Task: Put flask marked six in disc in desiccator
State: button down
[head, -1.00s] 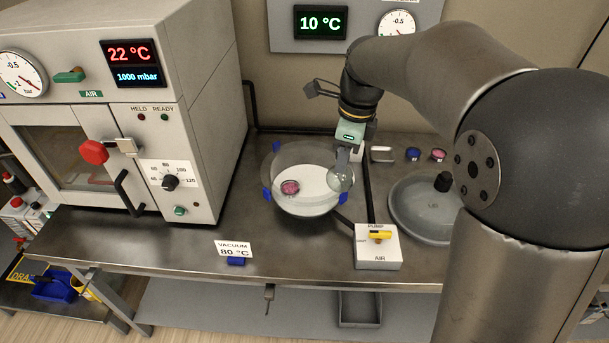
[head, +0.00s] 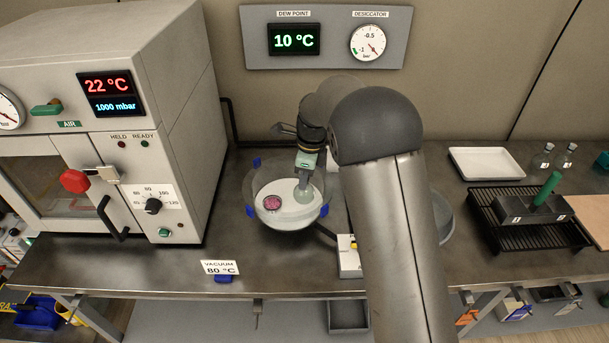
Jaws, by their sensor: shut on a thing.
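The desiccator (head: 252,213) is an open glass bowl with blue clips on the bench, with a pale disc (head: 287,214) inside. A small dish of pink-magenta contents (head: 271,203) sits on the disc's left side. My gripper (head: 306,176) points down over the bowl's right side and is shut on a clear round flask (head: 303,193). The flask is inside the bowl's outline, low over the disc; I cannot tell whether it touches. Its mark is not readable.
The vacuum oven (head: 150,130) stands to the left. My arm covers most of the lid (head: 446,216) and part of the pump/air valve box (head: 348,258). A white tray (head: 487,163), two small flasks (head: 556,157) and a black rack (head: 530,233) are on the right.

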aim_at(310, 186)
jog(key=shift+f, duration=0.1)
jog(key=shift+f, duration=0.15)
jog(key=c, duration=1.2)
grip_release()
jog(key=shift+o, duration=0.2)
notch_tip(310, 186, up, 12)
jog(key=d, duration=0.2)
jog(key=s+d+r+n, duration=0.1)
jog(key=s+d+n, duration=0.8)
jog(key=s, duration=0.6)
jog(key=s+d+f+n, duration=0.3)
jog(key=s+n, duration=0.2)
jog(key=s, duration=0.4)
jog(key=s+d+f+n+h, duration=0.1)
jog(key=s+d+f+n, duration=0.2)
jog(key=s, duration=0.7)
jog(key=n+b, duration=0.1)
jog(key=n, duration=0.1)
jog(key=shift+s+f+n, duration=0.2)
jog(key=shift+s+n, duration=0.05)
jog(key=shift+n, duration=0.15)
